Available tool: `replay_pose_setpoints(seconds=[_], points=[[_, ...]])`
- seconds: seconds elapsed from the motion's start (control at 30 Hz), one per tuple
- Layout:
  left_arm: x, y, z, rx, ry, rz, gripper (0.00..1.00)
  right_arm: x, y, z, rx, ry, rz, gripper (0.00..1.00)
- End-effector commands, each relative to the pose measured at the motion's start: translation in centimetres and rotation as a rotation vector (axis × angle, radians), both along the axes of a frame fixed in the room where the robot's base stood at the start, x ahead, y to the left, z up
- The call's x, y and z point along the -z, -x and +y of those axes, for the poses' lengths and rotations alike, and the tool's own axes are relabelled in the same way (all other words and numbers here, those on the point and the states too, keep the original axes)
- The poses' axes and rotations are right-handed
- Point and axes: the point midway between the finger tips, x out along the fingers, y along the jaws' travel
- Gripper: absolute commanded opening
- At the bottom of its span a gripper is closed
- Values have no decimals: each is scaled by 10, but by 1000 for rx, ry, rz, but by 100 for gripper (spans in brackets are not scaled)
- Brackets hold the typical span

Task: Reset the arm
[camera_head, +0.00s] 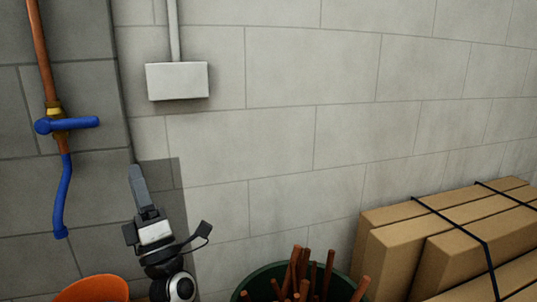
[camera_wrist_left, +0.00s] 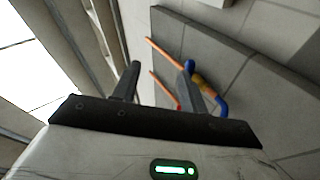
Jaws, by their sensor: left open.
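My left gripper (camera_head: 141,192) points up in front of the wall, low and left of centre in the head view. In the left wrist view its two dark fingers (camera_wrist_left: 161,75) stand apart with nothing between them that they hold. The gripper is to the right of and below a blue valve lever (camera_head: 75,124) on a copper pipe (camera_head: 38,45), apart from it in the head view. The pipe also shows in the left wrist view (camera_wrist_left: 164,53), behind the fingers. My right gripper is in neither view.
A blue pipe end (camera_head: 62,200) hangs below the valve. A grey box (camera_head: 177,81) is on the wall. An orange bucket (camera_head: 92,290), a dark green bin (camera_head: 247,285) of copper pipe pieces (camera_head: 303,270) and strapped cardboard boxes (camera_head: 400,255) stand low. The wall's middle is clear.

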Motion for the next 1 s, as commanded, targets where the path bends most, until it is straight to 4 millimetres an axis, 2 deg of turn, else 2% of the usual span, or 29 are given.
replay_pose_setpoints(seconds=[0.17, 0.2, 0.27, 0.3, 0.37, 0.4, 0.5, 0.6, 0.7, 0.8, 1.0], points=[[88, 15, -38, 38, -331, 431, 43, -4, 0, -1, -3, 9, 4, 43], [115, 24, -48, 52, -428, 549, 43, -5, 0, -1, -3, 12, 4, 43], [155, 42, -62, 78, -575, 715, 43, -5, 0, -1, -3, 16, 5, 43], [180, 57, -70, 97, -670, 818, 43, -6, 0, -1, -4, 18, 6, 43], [216, 83, -80, 131, -807, 961, 43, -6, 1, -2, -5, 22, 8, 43], [238, 102, -84, 154, -896, 1050, 43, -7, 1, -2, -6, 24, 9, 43], [282, 150, -91, 216, -1092, 1234, 43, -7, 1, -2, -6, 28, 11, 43], [309, 191, -93, 273, -1239, 1364, 43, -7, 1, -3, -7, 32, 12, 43], [325, 218, -92, 312, -1334, 1442, 43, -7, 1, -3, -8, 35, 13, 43], [331, 231, -92, 331, -1376, 1476, 43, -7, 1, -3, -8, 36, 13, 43], [333, 233, -91, 335, -1383, 1484, 43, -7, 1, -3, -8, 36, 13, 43]])
